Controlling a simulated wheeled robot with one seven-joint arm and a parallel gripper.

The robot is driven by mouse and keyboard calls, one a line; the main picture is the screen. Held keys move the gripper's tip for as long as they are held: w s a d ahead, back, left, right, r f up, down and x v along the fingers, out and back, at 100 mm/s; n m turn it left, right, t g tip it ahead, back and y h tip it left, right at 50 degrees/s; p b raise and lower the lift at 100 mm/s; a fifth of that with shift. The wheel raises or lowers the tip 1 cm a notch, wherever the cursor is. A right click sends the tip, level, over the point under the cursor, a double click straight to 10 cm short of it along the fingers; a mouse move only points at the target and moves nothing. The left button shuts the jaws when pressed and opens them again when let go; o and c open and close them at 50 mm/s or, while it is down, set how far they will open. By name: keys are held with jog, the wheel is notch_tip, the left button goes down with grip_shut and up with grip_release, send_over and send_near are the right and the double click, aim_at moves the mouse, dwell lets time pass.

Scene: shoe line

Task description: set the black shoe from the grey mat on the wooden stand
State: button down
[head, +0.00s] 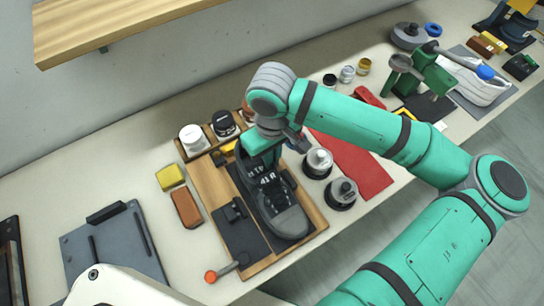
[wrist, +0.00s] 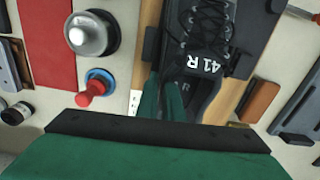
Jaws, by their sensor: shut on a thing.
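The black shoe (head: 280,208), marked 41 R, lies lengthwise over the wooden stand (head: 205,178), toe toward the bottom of the head view. My gripper (head: 262,147) is shut on the shoe's heel end. In the wrist view, the green fingers (wrist: 164,100) pinch the heel collar of the shoe (wrist: 205,45), beside its label. The shoe is over the stand's dark pad; I cannot tell whether the sole fully touches it. A grey mat (head: 484,109) at the far right has a white shoe (head: 475,83) on it.
White and black jars (head: 193,138) stand at the stand's back edge. Two metal-topped pots (head: 342,193) are close on its right, beside a red mat (head: 355,165). Yellow and brown blocks (head: 186,208) lie to its left. A wooden shelf (head: 110,25) overhangs the back.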

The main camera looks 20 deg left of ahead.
jog(key=c, duration=1.8)
grip_release()
notch_tip(320, 180, up, 10)
jog(key=shift+r, duration=0.35)
